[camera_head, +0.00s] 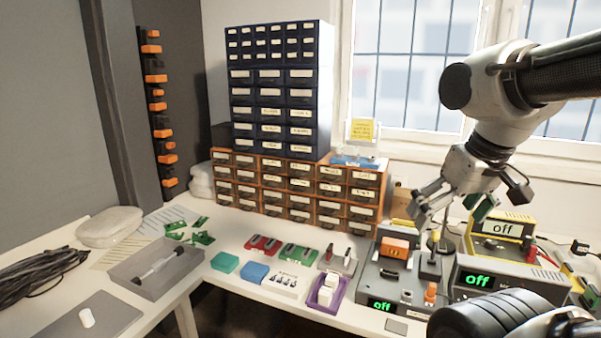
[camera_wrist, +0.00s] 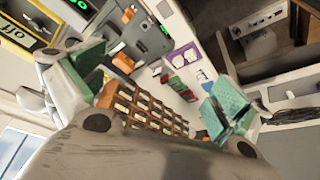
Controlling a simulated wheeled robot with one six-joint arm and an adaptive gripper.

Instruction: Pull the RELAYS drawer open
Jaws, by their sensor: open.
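A dark blue drawer cabinet (camera_head: 270,90) with rows of small labelled drawers stands on top of an orange drawer cabinet (camera_head: 300,190) at the back of the bench. The label texts are too small to read, so I cannot tell which drawer is RELAYS. All drawers look closed. My gripper (camera_head: 450,207) is open and empty, to the right of the orange cabinet and apart from it, above the bench devices. In the wrist view my gripper (camera_wrist: 155,90) has its green-padded fingers spread wide, with the orange cabinet (camera_wrist: 150,108) seen beyond, between them.
Grey and yellow devices with "off" displays (camera_head: 478,281) crowd the bench's right side below my gripper. A purple tray (camera_head: 327,292), coloured boxes (camera_head: 263,244) and a grey tray (camera_head: 155,270) lie in front of the cabinets. A yellow note (camera_head: 363,131) stands by the window.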

